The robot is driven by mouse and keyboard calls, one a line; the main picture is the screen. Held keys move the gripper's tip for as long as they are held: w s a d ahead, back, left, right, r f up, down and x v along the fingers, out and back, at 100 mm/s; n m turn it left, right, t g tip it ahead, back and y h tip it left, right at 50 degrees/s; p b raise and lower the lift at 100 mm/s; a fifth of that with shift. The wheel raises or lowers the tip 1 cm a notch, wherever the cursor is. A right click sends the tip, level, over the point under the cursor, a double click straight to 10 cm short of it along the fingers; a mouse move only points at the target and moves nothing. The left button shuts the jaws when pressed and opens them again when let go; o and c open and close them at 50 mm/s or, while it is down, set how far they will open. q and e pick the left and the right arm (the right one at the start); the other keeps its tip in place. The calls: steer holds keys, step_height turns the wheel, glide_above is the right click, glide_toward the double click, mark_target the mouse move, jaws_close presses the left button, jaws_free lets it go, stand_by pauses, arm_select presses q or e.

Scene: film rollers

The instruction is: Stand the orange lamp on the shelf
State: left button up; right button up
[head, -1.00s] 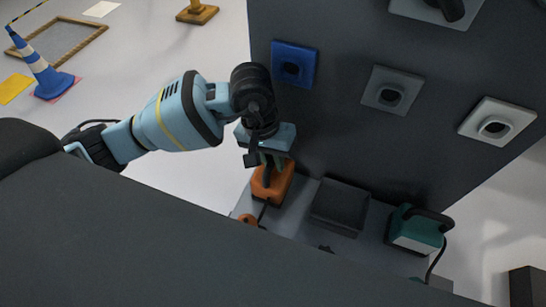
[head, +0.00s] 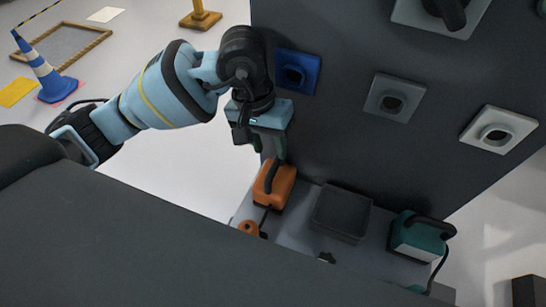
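The orange lamp (head: 273,188), a boxy body with a dark handle on top, stands on the grey shelf (head: 298,222) at the foot of the dark panel, near the shelf's left end. A dark cord runs from it to a small orange round part (head: 248,228). My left gripper (head: 271,155) points down just above the lamp's handle. Its fingers look apart and nothing shows between them. The lower edge of the shelf is hidden by the dark body in front. My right gripper is out of view.
A black open tray (head: 341,213) sits right of the orange lamp, and a teal lamp (head: 418,236) with a cord stands farther right. The dark panel (head: 350,145) behind carries blue, grey and white sockets. A blue cone (head: 52,82) is on the floor at left.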

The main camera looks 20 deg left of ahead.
arm_select(q)
steer(key=r, duration=0.2)
steer(key=a+r, duration=0.1)
steer(key=r, duration=0.1)
steer(key=shift+r, duration=0.4)
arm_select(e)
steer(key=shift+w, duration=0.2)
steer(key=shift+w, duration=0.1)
